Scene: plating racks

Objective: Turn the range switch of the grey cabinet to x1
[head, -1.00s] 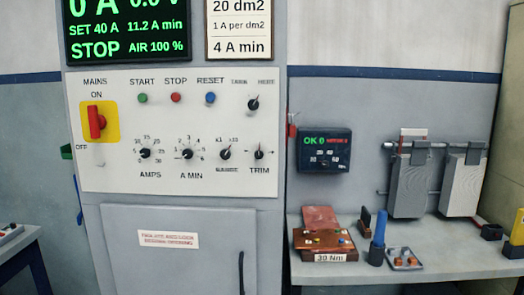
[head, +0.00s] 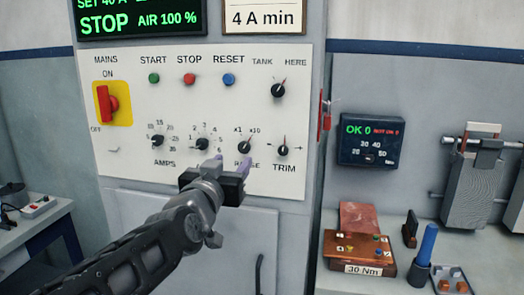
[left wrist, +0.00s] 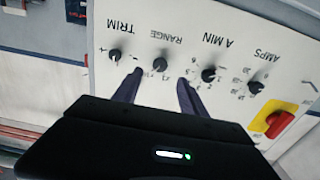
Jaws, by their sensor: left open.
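The grey cabinet (head: 215,225) has a white control panel. Its range switch (head: 244,147) is a small black knob between the A MIN knob and the TRIM knob, with x1 at upper left and x10 at upper right. Its pointer appears to lean up and right, toward x10. My left gripper (head: 230,167) is open and empty, just below and in front of the knob, and partly covers the RANGE label. In the left wrist view the range switch (left wrist: 160,65) shows upside down, between and beyond the two fingertips (left wrist: 160,77); I see no contact. My right gripper is out of view.
Close beside the range switch are the A MIN knob (head: 203,143) and TRIM knob (head: 283,150). The red mains handle (head: 107,104) is at left; push buttons (head: 189,80) are above. A bench (head: 400,275) with a blue-handled tool (head: 427,245) stands at right.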

